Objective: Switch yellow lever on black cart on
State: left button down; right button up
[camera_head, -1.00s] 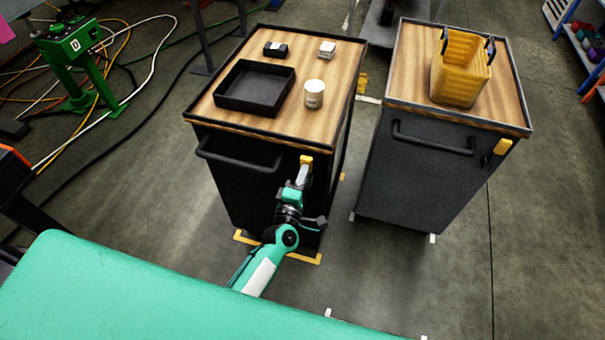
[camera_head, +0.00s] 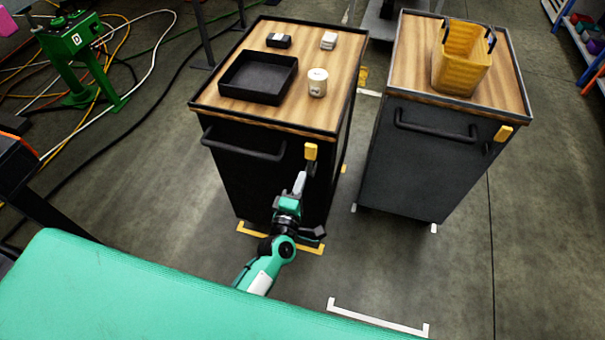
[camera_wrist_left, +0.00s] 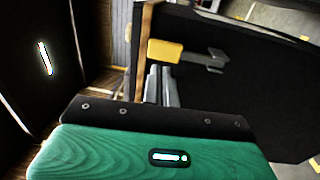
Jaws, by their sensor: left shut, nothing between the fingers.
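The black cart (camera_head: 250,175) with a wooden top stands in the middle of the head view. Its yellow lever (camera_head: 310,151) is on the front face, near the right corner, yellow end up. My left gripper (camera_head: 301,180) is shut and empty, just below the yellow end in this view. In the left wrist view the yellow lever end (camera_wrist_left: 164,51) joins a dark shaft and lies just beyond the gripper's fingertips (camera_wrist_left: 160,72). Whether they touch I cannot tell. My right gripper is not in view.
A black tray (camera_head: 258,78) and a white cup (camera_head: 317,83) sit on the first cart. A black handle (camera_head: 243,148) juts out left of its lever.

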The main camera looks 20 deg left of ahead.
pick_arm(q)
jog(key=s+b, duration=0.1)
jog(key=s, duration=0.6)
jog(key=shift+a, duration=0.15)
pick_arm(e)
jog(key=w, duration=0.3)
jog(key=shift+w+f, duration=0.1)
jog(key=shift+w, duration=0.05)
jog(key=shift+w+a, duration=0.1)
